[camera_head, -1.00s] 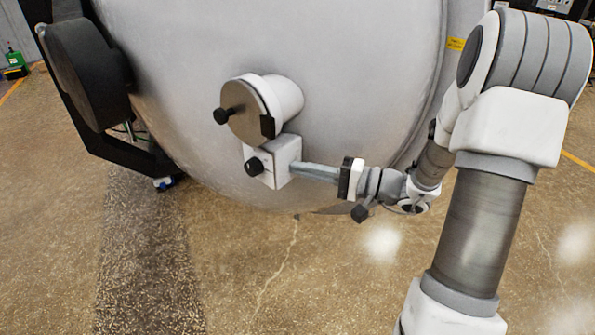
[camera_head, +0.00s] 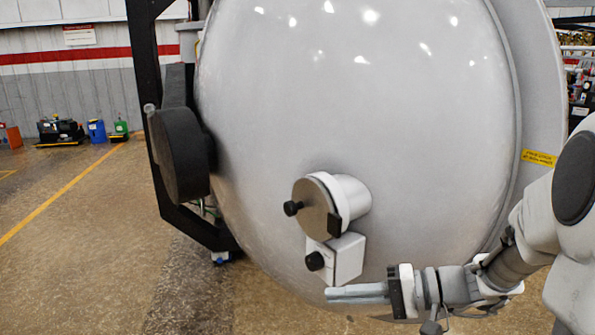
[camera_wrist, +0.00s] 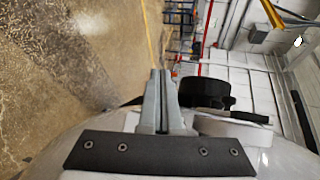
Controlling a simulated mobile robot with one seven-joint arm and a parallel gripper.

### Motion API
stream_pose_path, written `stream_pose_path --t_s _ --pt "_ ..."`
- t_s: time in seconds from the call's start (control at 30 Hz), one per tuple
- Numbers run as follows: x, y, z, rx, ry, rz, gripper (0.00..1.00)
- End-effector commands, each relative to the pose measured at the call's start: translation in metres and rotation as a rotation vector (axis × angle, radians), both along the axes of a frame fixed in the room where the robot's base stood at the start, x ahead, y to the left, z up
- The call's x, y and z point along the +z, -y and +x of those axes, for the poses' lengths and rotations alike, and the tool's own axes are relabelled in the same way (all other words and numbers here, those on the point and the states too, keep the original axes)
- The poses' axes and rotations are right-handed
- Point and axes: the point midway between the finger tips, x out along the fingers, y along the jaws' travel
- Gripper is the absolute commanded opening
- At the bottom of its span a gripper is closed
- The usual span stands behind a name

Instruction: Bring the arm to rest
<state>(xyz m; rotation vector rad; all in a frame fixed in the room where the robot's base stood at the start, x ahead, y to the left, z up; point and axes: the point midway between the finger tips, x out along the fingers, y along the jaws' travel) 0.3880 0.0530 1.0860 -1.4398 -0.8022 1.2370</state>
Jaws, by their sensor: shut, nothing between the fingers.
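My gripper (camera_head: 332,294) is at the lower middle of the head view, its fingers pointing left. The fingers are together with nothing between them; they also show in the wrist view (camera_wrist: 160,78). The gripper is just below a white box with a black knob (camera_head: 336,258) on the furnace door (camera_head: 400,130). I cannot tell whether the fingers touch the box. My arm comes in from the right edge, bent in front of the door.
A round viewport (camera_head: 318,207) with a black knob sticks out above the box. A black hinge frame (camera_head: 180,150) stands left of the door. Blue and green containers (camera_head: 96,131) stand by the far wall. The floor at left (camera_head: 80,270) is clear.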

Motion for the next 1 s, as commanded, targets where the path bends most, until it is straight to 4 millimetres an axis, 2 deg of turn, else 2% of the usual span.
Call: stream_pose_path --t_s 0.03,0.2,0.37,0.5,0.63,0.8,1.0 --pt "0.004 -0.014 -0.017 0.057 -0.019 -0.061 0.00" --pt "0.005 -0.038 -0.073 0.201 -0.098 -0.282 0.00" --pt "0.003 -0.041 -0.120 0.278 -0.134 -0.509 0.00" --pt "0.006 -0.029 -0.149 0.284 -0.117 -0.723 0.00" --pt "0.018 -0.005 -0.157 0.224 -0.039 -0.937 0.00" --pt "0.047 0.028 -0.151 0.090 0.121 -1.170 0.00" --pt "0.075 0.049 -0.143 -0.024 0.260 -1.301 0.00"
